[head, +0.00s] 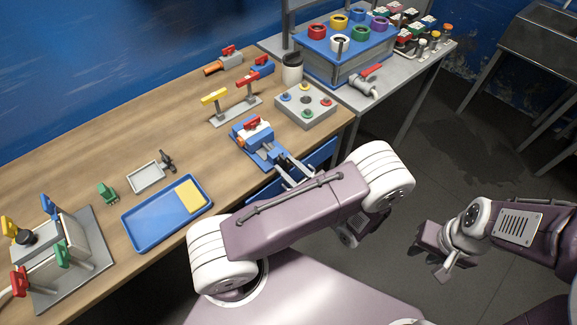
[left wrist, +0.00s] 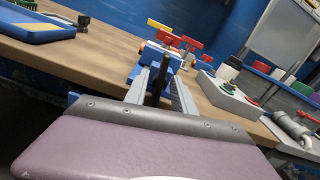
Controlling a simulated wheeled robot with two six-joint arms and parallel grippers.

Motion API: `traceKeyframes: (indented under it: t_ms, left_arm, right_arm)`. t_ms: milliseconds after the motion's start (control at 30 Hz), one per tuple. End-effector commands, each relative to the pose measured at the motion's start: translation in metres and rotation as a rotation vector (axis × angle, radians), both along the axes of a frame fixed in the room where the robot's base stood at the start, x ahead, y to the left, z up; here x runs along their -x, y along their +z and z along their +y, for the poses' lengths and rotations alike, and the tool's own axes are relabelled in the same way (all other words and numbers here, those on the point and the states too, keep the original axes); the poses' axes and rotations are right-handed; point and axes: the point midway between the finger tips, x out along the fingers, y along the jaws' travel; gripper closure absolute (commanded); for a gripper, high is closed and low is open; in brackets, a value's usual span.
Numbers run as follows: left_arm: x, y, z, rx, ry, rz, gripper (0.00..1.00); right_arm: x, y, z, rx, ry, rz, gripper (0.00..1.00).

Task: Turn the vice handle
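The blue vice (head: 259,148) stands at the table's front edge, with a red part on top. It also shows in the left wrist view (left wrist: 150,58), beyond the fingertips. My left gripper (head: 290,169) reaches to the vice's near end. In the left wrist view its two grey fingers (left wrist: 162,84) stand apart, with a dark upright bar between them. That bar may be the vice handle; whether the fingers touch it I cannot tell. My right gripper (head: 434,246) hangs over the floor at the right, away from the table; its finger opening is unclear.
A grey box with coloured buttons (head: 306,104) stands right of the vice. Yellow and red valve handles on a stand (head: 236,110) are behind it. A blue tray (head: 152,228) with a yellow block lies to the left. A grey pipe fitting (head: 359,86) lies on the side table.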

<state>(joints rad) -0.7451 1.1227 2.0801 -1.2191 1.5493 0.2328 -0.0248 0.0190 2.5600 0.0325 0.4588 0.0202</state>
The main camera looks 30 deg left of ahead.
Motion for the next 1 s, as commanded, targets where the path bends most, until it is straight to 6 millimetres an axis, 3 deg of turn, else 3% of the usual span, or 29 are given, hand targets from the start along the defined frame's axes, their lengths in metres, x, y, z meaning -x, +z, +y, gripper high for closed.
traceKeyframes:
  t_ms: [100,233,667,1000]
  left_arm:
    - [0.0,0.0,0.0,0.0,0.0,0.0,0.69]
    - [0.0,0.0,0.0,0.0,0.0,0.001,1.0]
    - [0.0,0.001,0.0,-0.021,0.0,0.048,1.0]
    - [-0.001,0.003,-0.001,-0.118,0.0,0.281,1.0]
  right_arm:
    - [0.0,0.0,0.0,0.0,0.0,0.0,0.7]
    - [0.0,0.0,0.0,0.0,0.0,0.0,0.7]
    - [0.0,0.005,0.0,0.0,0.0,0.0,0.7]
    - [0.0,0.023,0.0,0.0,0.0,0.0,0.7]
